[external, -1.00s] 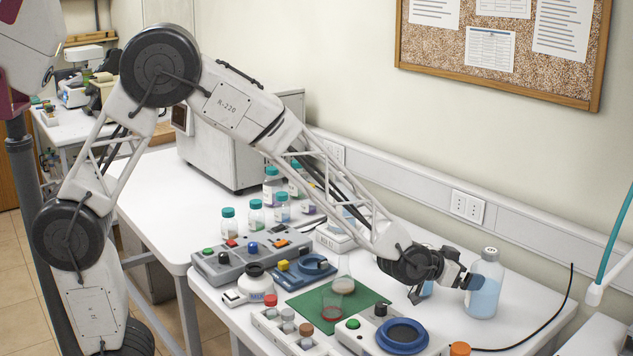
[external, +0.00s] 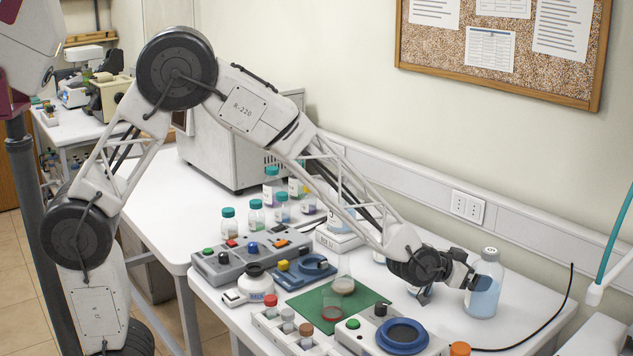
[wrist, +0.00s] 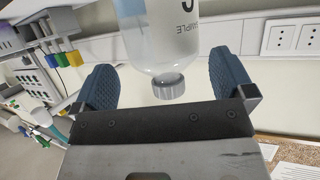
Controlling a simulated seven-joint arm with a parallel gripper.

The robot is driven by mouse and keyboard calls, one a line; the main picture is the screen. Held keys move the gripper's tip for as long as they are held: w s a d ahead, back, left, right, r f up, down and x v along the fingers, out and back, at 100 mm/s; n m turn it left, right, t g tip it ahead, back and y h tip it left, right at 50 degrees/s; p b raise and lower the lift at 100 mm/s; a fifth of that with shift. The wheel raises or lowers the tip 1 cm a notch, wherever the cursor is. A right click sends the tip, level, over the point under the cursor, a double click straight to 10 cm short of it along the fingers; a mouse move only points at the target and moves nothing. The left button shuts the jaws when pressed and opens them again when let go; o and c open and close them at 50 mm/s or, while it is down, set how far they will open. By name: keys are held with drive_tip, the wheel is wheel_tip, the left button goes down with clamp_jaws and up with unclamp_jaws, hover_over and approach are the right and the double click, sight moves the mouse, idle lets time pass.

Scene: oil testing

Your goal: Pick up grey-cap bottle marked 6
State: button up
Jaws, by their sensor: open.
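The grey-cap bottle (external: 487,287) stands upright at the right end of the white bench, with pale blue liquid in its lower part. In the wrist view the clear bottle (wrist: 165,45) appears upside down, its ribbed grey cap pointing at my palm. The word SAMPLE and part of a digit show, too cut off to read surely. My gripper (external: 468,281) is at the bottle's left side in the external view. It is open, with the blue pads (wrist: 164,80) on either side of the bottle's neck and shoulder, gaps showing on both sides.
A blue round-topped device (external: 403,336) and a green mat (external: 318,303) with a flask stand left of the bottle. A rack (external: 275,333) with several capped vials is at the front. A black cable (external: 545,338) curves at the right.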

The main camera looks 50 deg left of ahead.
sight(489, 251)
drive_tip(key=shift+w, duration=0.1)
drive_tip(key=shift+x, duration=2.5)
drive_tip(key=shift+f, duration=0.1)
drive_tip(key=shift+c, duration=0.2)
drive_tip(key=c, duration=0.9)
drive_tip(key=shift+r, duration=0.2)
drive_tip(key=shift+r, duration=4.85)
